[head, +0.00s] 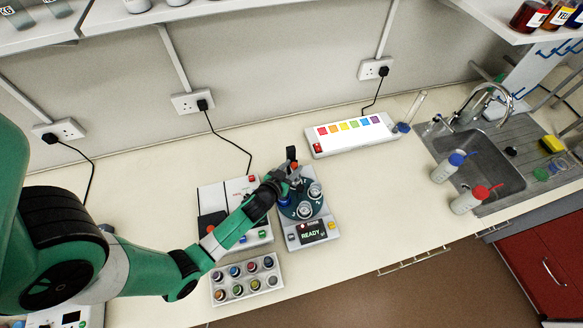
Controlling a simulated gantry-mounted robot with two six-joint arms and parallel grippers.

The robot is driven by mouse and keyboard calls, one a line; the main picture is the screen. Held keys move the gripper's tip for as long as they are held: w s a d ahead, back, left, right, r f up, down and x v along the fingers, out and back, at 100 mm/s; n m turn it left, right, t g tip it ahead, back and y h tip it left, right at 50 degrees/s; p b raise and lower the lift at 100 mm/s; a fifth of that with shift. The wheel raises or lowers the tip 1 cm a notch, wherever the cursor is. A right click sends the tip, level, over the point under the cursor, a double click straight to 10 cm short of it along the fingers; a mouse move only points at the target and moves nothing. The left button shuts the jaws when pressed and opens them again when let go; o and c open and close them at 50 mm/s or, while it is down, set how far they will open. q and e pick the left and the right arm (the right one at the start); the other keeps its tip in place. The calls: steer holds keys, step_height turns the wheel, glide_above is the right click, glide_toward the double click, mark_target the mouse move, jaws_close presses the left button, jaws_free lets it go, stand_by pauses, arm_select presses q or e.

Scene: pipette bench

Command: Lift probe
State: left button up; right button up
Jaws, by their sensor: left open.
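My left arm, green and black, reaches in from the left. Its gripper (292,172) is open over the back left of a grey device (293,237) with a dark round plate and a lit READY display (312,231). A small dark upright piece (291,153) shows just behind the gripper; it may be the probe, but I cannot tell it apart clearly from the fingers. Metal-topped jars (315,189) stand on the round plate beside the gripper, and something blue (284,199) shows under it. Whether the fingers touch anything cannot be seen. My right gripper is not in view.
A white device (212,195) stands left of the grey one, partly behind my arm. A rack (228,296) of several coloured jars is in front. A panel with coloured squares (352,134) lies behind. A sink (480,150) with two wash bottles is at right. Counter is clear between.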

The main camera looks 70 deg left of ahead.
arm_select(q)
steer(key=shift+c, duration=0.2)
jaws_close()
steer(key=shift+r, duration=0.1)
stand_by(1.1)
